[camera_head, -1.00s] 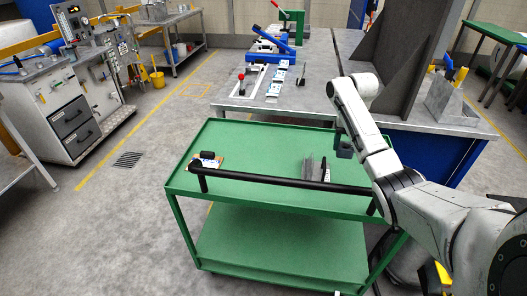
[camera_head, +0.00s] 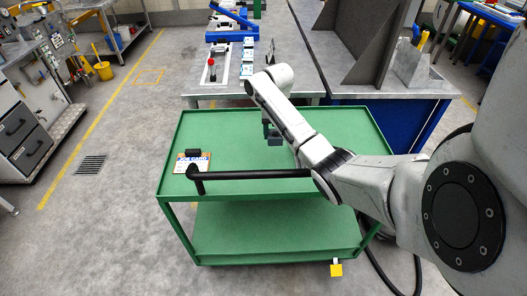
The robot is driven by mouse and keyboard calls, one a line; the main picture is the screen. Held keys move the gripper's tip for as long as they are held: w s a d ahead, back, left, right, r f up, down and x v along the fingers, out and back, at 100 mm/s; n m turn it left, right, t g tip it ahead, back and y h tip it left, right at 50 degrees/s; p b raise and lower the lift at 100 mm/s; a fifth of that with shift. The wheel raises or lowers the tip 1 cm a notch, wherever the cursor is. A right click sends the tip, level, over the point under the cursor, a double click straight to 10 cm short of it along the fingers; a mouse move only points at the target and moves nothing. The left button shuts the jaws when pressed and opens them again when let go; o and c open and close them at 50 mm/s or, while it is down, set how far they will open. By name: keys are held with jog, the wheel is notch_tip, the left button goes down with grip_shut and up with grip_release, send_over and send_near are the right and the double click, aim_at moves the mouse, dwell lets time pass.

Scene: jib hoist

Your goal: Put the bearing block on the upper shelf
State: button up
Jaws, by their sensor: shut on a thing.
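My gripper (camera_head: 270,130) hangs over the back middle of the green trolley's upper shelf (camera_head: 235,140). It is shut on a small dark grey block, the bearing block (camera_head: 274,141), which is partly hidden by the jaws and small in view. I cannot tell whether the block touches the shelf or hangs just above it. The trolley also has a lower shelf (camera_head: 265,230), which looks bare.
A card (camera_head: 185,166) and a small black object (camera_head: 193,154) lie at the shelf's left side. A black handle bar (camera_head: 250,175) runs along the front. A workbench (camera_head: 295,75) stands behind. My arm covers the shelf's right part.

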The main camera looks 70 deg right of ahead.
jog(key=w+a+f, duration=0.1)
jog(key=a+f, duration=0.1)
jog(key=f, duration=0.1)
jog(key=w+a+f, duration=0.1)
jog(key=f, duration=0.1)
jog(key=shift+w+a+f+p, duration=0.25)
jog(key=shift+w+a+p, duration=0.1)
jog(key=shift+a+p, duration=0.05)
jog(key=shift+w+a+f, duration=0.1)
jog(key=shift+f, duration=1.65)
jog(key=o, duration=1.5)
jog(key=shift+c, duration=0.2)
notch_tip(320, 180, up, 12)
jog(key=shift+b, duration=0.3)
